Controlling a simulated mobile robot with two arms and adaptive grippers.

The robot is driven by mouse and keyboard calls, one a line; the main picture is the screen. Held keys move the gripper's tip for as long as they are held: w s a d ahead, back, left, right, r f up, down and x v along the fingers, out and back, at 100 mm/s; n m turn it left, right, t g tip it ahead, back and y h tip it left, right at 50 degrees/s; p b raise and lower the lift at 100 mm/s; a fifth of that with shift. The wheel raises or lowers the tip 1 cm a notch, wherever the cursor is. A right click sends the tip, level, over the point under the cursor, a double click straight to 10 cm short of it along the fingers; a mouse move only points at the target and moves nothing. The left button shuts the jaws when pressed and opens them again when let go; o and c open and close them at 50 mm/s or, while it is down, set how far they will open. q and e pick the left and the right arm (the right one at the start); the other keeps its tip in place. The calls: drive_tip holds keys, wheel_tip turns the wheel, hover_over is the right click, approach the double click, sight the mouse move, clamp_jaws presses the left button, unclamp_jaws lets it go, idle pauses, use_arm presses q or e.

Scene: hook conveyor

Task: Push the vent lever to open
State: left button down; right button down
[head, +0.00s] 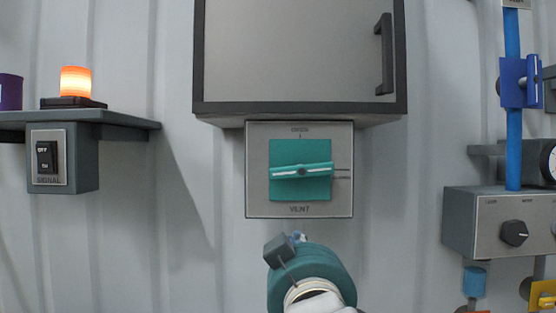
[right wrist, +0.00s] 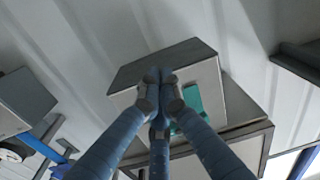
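The vent panel (head: 299,211) is a grey plate marked OPEN at the top and VENT at the bottom, below a grey cabinet. Its teal vent lever (head: 302,171) lies nearly level, its white line far from the OPEN mark. My right gripper (head: 298,238) is just below the panel in the head view, mostly hidden behind my wrist. In the right wrist view its blue fingers (right wrist: 159,92) are drawn together, with nothing seen between them. They partly cover the panel and the teal lever (right wrist: 191,98); contact cannot be told. My left gripper is not in view.
The grey cabinet (head: 295,50) juts out above the panel. On the left, a shelf (head: 130,122) holds a lit orange lamp (head: 76,82) above a signal switch (head: 47,157). On the right are a knob box (head: 480,223) and a blue pipe (head: 513,150).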

drive_tip(key=s+a+r+t, duration=0.1)
drive_tip(key=s+r, duration=0.3)
drive_tip(key=r, duration=0.3)
drive_tip(key=s+a+r+t, duration=0.2)
drive_tip(key=s+r, duration=0.3)
drive_tip(key=r, duration=0.3)
drive_tip(key=shift+t, duration=0.3)
drive_tip(key=shift+w+r, duration=0.15)
wheel_tip(320, 180, up, 3)
drive_tip(key=p, duration=0.5)
hover_over(301, 171)
drive_tip(key=s+a, duration=0.3)
drive_tip(key=a, duration=0.1)
drive_tip(key=shift+w+d+f+p, duration=0.15)
drive_tip(key=shift+f+p, duration=0.2)
drive_tip(key=shift+f, duration=0.65)
drive_tip(key=shift+w+f+p, duration=0.15)
drive_tip(key=shift+f+p, duration=0.15)
drive_tip(key=shift+f, duration=0.65)
